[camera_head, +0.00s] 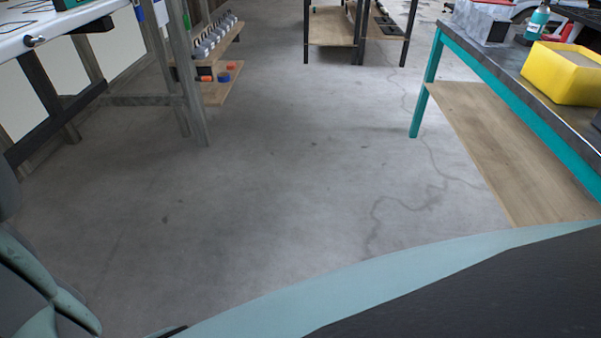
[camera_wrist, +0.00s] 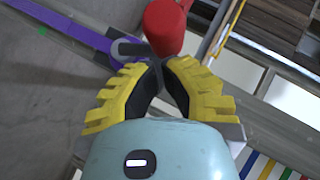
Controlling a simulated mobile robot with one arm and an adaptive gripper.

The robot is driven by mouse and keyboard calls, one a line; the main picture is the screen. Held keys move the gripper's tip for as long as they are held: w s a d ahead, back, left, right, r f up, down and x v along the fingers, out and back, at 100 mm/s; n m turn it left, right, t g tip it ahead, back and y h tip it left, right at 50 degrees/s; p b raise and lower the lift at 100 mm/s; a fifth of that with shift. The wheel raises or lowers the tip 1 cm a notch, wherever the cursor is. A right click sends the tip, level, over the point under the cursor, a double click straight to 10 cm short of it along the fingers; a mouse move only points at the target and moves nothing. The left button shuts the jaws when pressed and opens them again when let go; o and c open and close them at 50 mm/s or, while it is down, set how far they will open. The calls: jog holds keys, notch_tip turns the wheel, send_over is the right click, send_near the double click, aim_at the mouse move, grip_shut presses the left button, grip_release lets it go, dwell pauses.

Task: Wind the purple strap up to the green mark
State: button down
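In the wrist view a purple strap (camera_wrist: 62,28) runs diagonally across the upper left, ending near a dark grey rod-like part (camera_wrist: 130,48). A red rounded handle (camera_wrist: 165,27) stands beside that part, just beyond my fingertips. My gripper (camera_wrist: 161,64) has yellow ridged fingers with dark inner pads. Their tips come close together at the foot of the red handle. I cannot tell whether they clamp the grey part or only sit near it. Neither strap nor gripper shows in the head view.
In the head view a teal-legged bench (camera_head: 455,45) stands at right, with a yellow bin (camera_head: 565,75) and a spray bottle (camera_head: 537,22). A white-topped table (camera_head: 60,28) and a shelf (camera_head: 222,85) stand at left. The concrete floor (camera_head: 270,170) between them is clear.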

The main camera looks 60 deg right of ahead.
jog(key=shift+s+a+r+p, duration=0.1)
jog(key=shift+r+p, duration=0.05)
jog(key=shift+p, duration=0.2)
jog(key=shift+a+p, duration=0.15)
jog(key=shift+p, duration=0.3)
jog(key=shift+s+a+r+n+h+p, duration=0.25)
jog(key=shift+n+h+p, duration=0.35)
jog(key=shift+p, duration=0.7)
